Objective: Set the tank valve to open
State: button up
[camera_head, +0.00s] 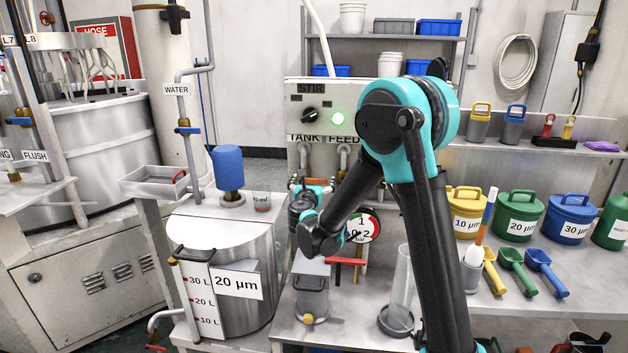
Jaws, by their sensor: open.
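The TANK label (304,138) is on the grey panel, above a pipe (304,156) that runs down behind my arm's end. The tank valve itself and its handle position are hidden there, so I cannot tell how it is set. My gripper (311,184) is open below the TANK label, in front of the lower pipe. My own wrist covers much of it, and I cannot tell whether it touches a handle. The FEED label (343,138) and its pipe (343,157) are just to the right.
A round tank (222,252) marked 20 µm stands left, with a blue motor (228,167) and a glass beaker (262,198) on top. A pressure gauge (362,228) and red lever (345,261) are close below right. A clear cylinder (402,285) stands on the bench.

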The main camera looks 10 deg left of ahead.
jog(key=shift+w, duration=0.25)
jog(key=c, duration=1.7)
